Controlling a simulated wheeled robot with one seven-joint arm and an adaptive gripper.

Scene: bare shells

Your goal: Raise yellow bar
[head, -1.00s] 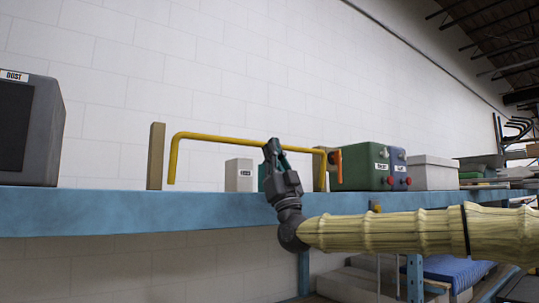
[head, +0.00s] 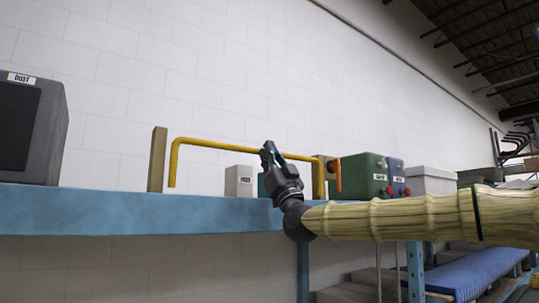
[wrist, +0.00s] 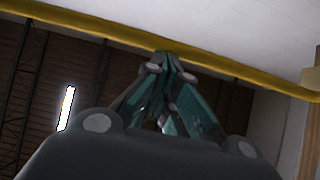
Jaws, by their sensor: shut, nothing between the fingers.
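The yellow bar (head: 215,143) is a bent rod in front of the white wall, with a long top run and a leg turned down at each end. It stands between two wooden posts above the blue shelf. My gripper (head: 268,150) is in front of the bar's right half, pointing up, with its fingertips near the height of the top run. In the wrist view the bar (wrist: 90,22) crosses behind the fingertips (wrist: 168,62). The fingers are shut with nothing between them. I cannot tell whether they touch the bar.
The blue shelf (head: 120,212) runs below the bar. The left wooden post (head: 157,160) stands beside the bar's left end. A grey box (head: 52,130) is at far left, a small white box (head: 239,181) behind the bar.

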